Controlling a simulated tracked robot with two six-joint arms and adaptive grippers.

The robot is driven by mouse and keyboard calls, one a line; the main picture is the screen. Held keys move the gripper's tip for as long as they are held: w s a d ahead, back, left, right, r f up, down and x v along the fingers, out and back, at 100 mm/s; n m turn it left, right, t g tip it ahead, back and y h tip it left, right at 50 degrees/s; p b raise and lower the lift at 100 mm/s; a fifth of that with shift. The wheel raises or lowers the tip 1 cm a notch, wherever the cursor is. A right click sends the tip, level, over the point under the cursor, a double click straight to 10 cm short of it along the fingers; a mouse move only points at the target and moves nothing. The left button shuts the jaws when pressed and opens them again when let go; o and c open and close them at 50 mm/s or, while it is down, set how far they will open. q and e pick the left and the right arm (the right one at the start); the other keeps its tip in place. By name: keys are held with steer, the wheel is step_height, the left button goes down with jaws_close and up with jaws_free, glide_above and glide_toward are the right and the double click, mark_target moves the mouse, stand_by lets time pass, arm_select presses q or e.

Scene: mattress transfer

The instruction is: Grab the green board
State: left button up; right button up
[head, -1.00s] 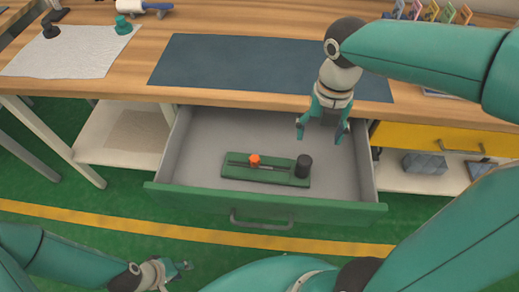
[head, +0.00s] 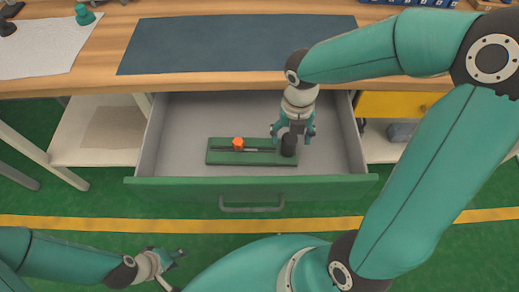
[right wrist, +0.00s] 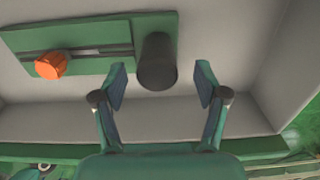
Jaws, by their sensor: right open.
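The green board (head: 222,157) lies flat in the open drawer. It carries an orange knob (head: 238,143) toward its left, a thin dark slot along its middle and a black cylinder (head: 288,148) at its right end. The board also shows in the right wrist view (right wrist: 105,30), with the black cylinder (right wrist: 157,62) at its right end. My right gripper (head: 292,140) is open over the right end of the board. In the right wrist view its fingers (right wrist: 160,82) stand apart on either side of the cylinder. My left gripper (head: 176,262) is low at the left, outside the drawer and empty; its finger opening is unclear.
A yellow drawer (head: 390,103) is at the right. Green floor lies in front.

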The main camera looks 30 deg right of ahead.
step_height(320, 180, down, 4)
steer(key=shift+w+a+f+b, duration=0.1)
steer(key=shift+b, duration=0.3)
jaws_close()
